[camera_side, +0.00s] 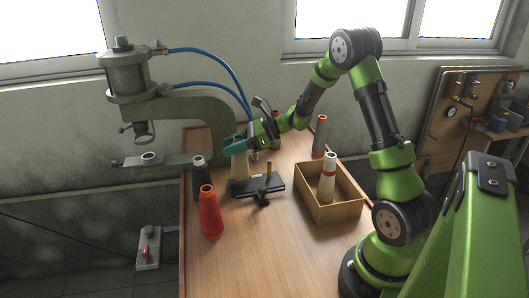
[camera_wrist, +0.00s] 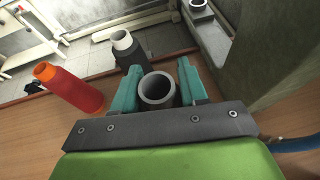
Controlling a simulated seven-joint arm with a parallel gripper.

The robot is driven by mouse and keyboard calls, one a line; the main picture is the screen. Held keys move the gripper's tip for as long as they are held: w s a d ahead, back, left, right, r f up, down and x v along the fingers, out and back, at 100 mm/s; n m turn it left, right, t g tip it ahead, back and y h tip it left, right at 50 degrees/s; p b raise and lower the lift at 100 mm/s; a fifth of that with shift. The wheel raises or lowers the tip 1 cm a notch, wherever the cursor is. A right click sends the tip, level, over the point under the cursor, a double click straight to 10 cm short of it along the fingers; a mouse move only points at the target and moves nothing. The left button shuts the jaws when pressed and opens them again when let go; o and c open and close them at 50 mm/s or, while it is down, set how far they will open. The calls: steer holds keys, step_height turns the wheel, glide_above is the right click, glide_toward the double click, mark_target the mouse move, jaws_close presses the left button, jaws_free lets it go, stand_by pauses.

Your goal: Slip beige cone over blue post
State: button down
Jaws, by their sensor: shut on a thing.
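My gripper (camera_side: 238,144) has teal fingers shut on the beige cone (camera_side: 239,168), near its top. In the wrist view the cone's round open top (camera_wrist: 157,89) sits between the two fingers (camera_wrist: 158,88). The cone looks upright, just behind and left of a black stand (camera_side: 270,188). I cannot tell whether its foot touches the table. The stand carries a short yellowish post (camera_side: 269,168). I cannot make out a blue post in either view; it may be hidden by the cone or gripper.
A black cone (camera_side: 200,180) and an orange-red cone (camera_side: 211,213) stand left of the held cone. A wooden box (camera_side: 335,209) with a white-and-red cone (camera_side: 328,178) stands right. A green press (camera_side: 190,108) rises at left. The front table is clear.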

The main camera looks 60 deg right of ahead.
steer(key=shift+f, duration=0.75)
steer(key=c, duration=0.5)
jaws_free()
steer(key=v, duration=1.7)
steer(key=shift+r, duration=0.1)
steer(key=s+a+n+g+h, duration=0.3)
steer(key=s+a+n+g, duration=0.35)
steer(key=a+n, duration=0.5)
steer(key=s+a+r+n+t+h, duration=0.1)
steer(key=a+r+n, duration=0.1)
steer(key=a+n, duration=0.2)
steer(key=s+a+r+n+t+h, duration=0.1)
steer(key=s+a+r+n, duration=0.1)
steer(key=a+n, duration=0.2)
steer(key=s+a+r+n+t+h, duration=0.1)
steer(key=a+r+n, duration=0.2)
steer(key=a+n, duration=0.1)
steer(key=shift+s+a+n, duration=0.15)
steer(key=shift+a+n, duration=0.15)
steer(key=shift+n, duration=0.25)
